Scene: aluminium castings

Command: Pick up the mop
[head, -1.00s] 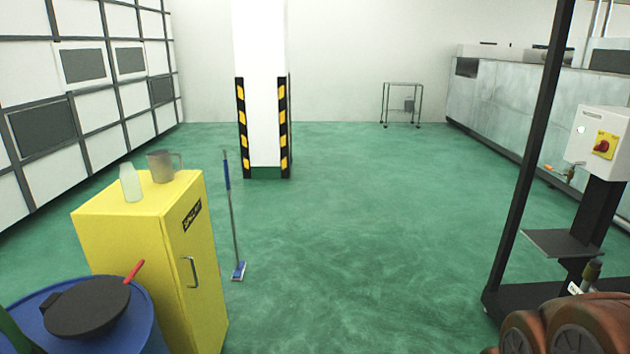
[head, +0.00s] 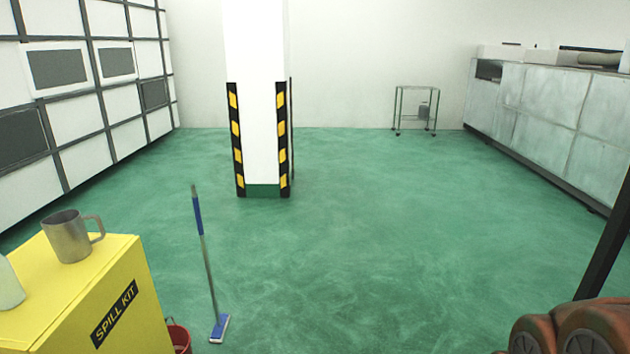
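The mop (head: 207,265) stands nearly upright on the green floor, just right of the yellow cabinet. It has a thin grey pole with a blue grip at the top and a flat blue and white head on the floor. The whole mop is visible and nothing touches it that I can see. My gripper is not in view.
The yellow spill kit cabinet (head: 95,290) carries a metal jug (head: 68,238) and a pale bottle (head: 8,285). A red bucket (head: 180,338) is partly hidden beside it. A striped pillar (head: 258,140) stands behind. Brown rounded objects (head: 570,328) fill the lower right. Open floor lies right of the mop.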

